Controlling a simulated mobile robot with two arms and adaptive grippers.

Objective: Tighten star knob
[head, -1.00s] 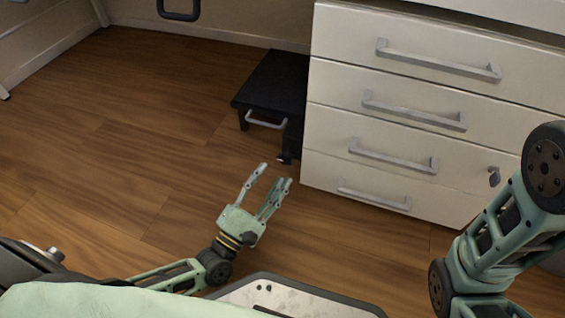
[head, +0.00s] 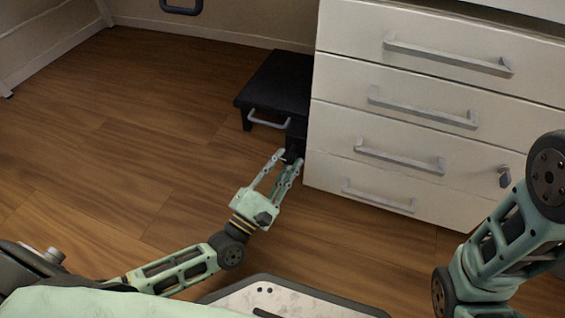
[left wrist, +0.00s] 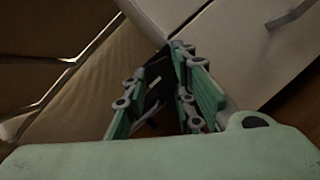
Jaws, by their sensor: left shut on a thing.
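A low black step stool (head: 275,80) stands on the floor against the white drawer cabinet. A small dark part, which I take to be the star knob (head: 292,155), is low at its near right leg; its star shape cannot be made out. My left gripper (head: 289,160) reaches to it from the front, with its fingertips on either side, and is shut on it. In the left wrist view the green fingers (left wrist: 172,80) reach away from the camera, and the dark space between them hides the knob's details. My right gripper is out of view.
The white drawer cabinet (head: 400,140) with grey bar handles stands close to the right of the stool and the left fingers. A grey handle (head: 268,119) juts from the stool's front. The wooden floor (head: 120,170) to the left is clear.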

